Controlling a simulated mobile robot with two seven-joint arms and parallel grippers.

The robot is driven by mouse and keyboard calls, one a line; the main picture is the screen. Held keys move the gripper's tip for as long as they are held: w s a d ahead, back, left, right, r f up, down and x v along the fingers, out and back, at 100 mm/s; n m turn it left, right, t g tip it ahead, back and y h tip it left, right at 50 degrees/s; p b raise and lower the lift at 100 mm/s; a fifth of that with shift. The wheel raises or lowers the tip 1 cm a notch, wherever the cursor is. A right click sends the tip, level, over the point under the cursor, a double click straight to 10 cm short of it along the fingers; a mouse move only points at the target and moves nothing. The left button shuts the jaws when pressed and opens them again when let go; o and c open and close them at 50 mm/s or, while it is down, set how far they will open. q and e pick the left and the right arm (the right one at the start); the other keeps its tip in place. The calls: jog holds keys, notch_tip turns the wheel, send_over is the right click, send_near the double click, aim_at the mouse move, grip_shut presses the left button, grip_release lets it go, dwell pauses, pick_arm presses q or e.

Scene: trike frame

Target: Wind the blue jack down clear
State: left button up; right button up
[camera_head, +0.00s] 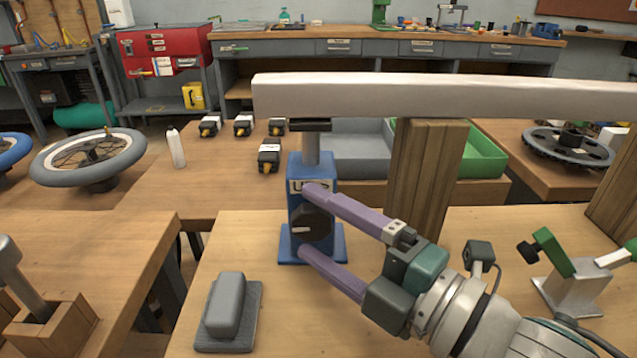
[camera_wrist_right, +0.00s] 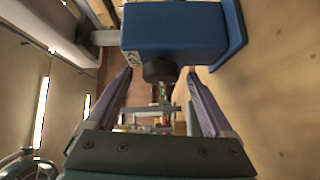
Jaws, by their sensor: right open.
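The blue jack (camera_head: 325,244) stands upright on the wooden bench, with a black knob (camera_head: 316,226) low on its front. Its grey post (camera_head: 311,149) is raised, and its dark top pad (camera_head: 310,125) sits right under a pale beam (camera_head: 440,97); I cannot tell whether they touch. My right gripper (camera_head: 308,220) is open, with one purple finger above the knob and one below. In the right wrist view the knob (camera_wrist_right: 160,72) lies between the spread fingertips (camera_wrist_right: 159,74), with gaps on both sides, in front of the blue body (camera_wrist_right: 175,30). My left gripper is not in view.
A wooden post (camera_head: 427,175) stands under the beam right of the jack. A grey block-like tool (camera_head: 230,310) lies at the front left. A green-handled clamp (camera_head: 570,280) stands at right. Grey (camera_head: 360,150) and green (camera_head: 485,158) bins are behind.

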jog(key=shift+c, duration=0.3)
jog(key=c, duration=1.3)
jog(key=shift+r+p, duration=0.25)
jog(key=shift+p, duration=0.45)
jog(key=n+g+h+p, duration=0.1)
jog(key=n+h+p, duration=0.1)
jog(key=p, duration=0.2)
jog(key=r+n+g+h+p, duration=0.1)
jog(key=n+h+p, duration=0.1)
jog(key=p, duration=0.3)
jog(key=n+g+h+p, duration=0.1)
jog(key=h+p, duration=0.2)
jog(key=p, duration=0.2)
jog(key=shift+a+r+n, duration=0.15)
jog(key=shift+a+n, duration=0.15)
jog(key=shift+n, duration=0.1)
jog(key=shift+a+n+g+h+p, duration=0.2)
jog(key=shift+n+g+h+p, duration=0.3)
jog(key=shift+h+p, duration=0.5)
jog(key=shift+f+n+h, duration=0.3)
jog(key=shift+n+h, duration=0.3)
jog(key=shift+h, duration=0.5)
jog(key=shift+h, duration=0.3)
